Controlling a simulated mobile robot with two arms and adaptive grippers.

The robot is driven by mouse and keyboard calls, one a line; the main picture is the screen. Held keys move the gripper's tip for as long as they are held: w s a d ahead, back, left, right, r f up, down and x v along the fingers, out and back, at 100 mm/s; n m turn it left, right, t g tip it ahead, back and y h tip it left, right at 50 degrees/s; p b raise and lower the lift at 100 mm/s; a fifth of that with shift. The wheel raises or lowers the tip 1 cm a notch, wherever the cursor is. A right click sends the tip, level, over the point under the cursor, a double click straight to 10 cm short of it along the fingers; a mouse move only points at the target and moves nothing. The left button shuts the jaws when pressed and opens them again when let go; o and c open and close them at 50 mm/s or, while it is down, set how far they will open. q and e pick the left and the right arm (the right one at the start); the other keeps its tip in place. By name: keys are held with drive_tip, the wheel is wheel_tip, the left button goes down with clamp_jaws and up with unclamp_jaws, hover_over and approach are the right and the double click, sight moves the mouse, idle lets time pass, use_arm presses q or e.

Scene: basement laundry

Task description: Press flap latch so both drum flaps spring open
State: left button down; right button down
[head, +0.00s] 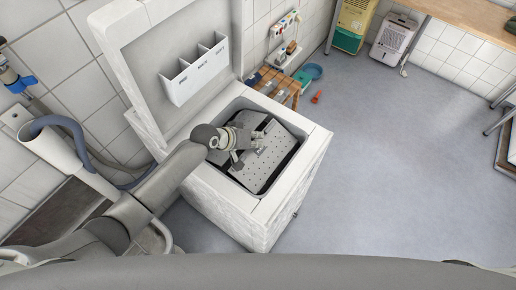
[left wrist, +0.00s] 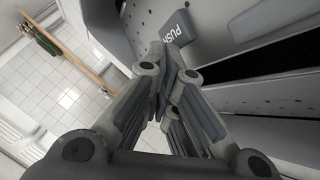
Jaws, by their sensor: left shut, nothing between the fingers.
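A white top-loading washer (head: 230,205) stands below me with its lid up. My left gripper (head: 258,142) reaches in over the drum, fingers shut and empty. In the left wrist view the grey flap latch marked PUSH (left wrist: 179,27) sits right beside the fingertips (left wrist: 165,52). I cannot tell whether they touch it. In the head view the gripper partly hides the latch area. My right gripper is not in view.
The raised lid (head: 150,50) with a white three-part dispenser (head: 195,73) stands behind the opening. The opening's rim (head: 312,135) surrounds the gripper. A wooden slatted rack (head: 272,85) is behind the washer. The floor (head: 400,180) to the right is clear.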

use_arm(q)
drive_tip(key=shift+r+p, duration=1.2)
drive_tip(key=shift+r, duration=0.4)
drive_tip(key=shift+f, duration=0.1)
